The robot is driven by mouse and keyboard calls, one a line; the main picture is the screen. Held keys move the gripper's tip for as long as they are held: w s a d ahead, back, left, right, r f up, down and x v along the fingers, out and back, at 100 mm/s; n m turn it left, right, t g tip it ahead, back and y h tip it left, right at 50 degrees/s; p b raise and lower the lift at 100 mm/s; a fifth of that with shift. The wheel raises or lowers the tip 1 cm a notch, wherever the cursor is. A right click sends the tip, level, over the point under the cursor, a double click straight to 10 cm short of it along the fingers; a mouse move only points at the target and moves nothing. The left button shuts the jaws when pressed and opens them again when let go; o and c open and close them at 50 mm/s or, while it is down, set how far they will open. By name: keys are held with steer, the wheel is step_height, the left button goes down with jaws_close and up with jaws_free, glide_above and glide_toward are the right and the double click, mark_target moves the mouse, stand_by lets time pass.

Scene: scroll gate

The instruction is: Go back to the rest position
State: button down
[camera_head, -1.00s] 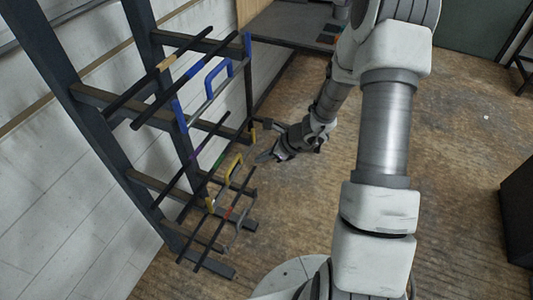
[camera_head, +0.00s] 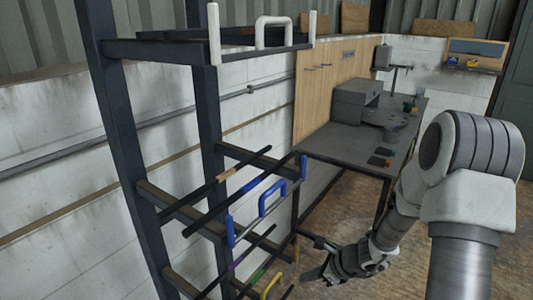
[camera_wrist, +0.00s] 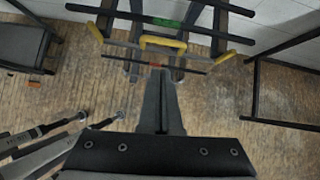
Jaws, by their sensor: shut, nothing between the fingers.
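My gripper (camera_head: 308,276) is low in the head view, just right of the dark rack (camera_head: 122,140). In the wrist view its two fingers (camera_wrist: 160,78) are together, with nothing between them. They point toward the rack's lower bars. A yellow handle (camera_wrist: 163,43) lies ahead of the fingertips, by a bar with a green band (camera_wrist: 166,22) and a thin bar with a red band (camera_wrist: 155,58). The gripper looks apart from the handle, though the exact gap is hard to tell. The yellow handle is partly cut off in the head view (camera_head: 271,288).
Above on the rack are a blue handle (camera_head: 271,197) and a white handle (camera_head: 273,32), with bars jutting out. A dark workbench (camera_head: 345,147) stands behind along the wall. Brown floor (camera_wrist: 240,110) is open around the gripper.

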steer(key=s+a+r+n+h, duration=0.15)
steer(key=s+r+n, duration=0.25)
steer(key=r+n, duration=0.4)
steer(key=s+a+r+n+y, duration=0.1)
steer(key=s+a+r+n, duration=0.3)
steer(key=r, duration=0.6)
steer(key=s+d+r+n+h, duration=0.2)
steer(key=s+d+r+n, duration=0.1)
steer(key=s+r+n, duration=0.2)
steer(key=s+d+r+n+t+h, duration=0.1)
steer(key=s+d+r+n+h, duration=0.2)
steer(key=s+n, duration=0.4)
steer(key=shift+s+r+h+b, duration=0.35)
steer(key=shift+s+r, duration=0.5)
steer(key=shift+s, duration=0.4)
steer(key=shift+a+n, duration=0.2)
steer(key=shift+n, duration=0.1)
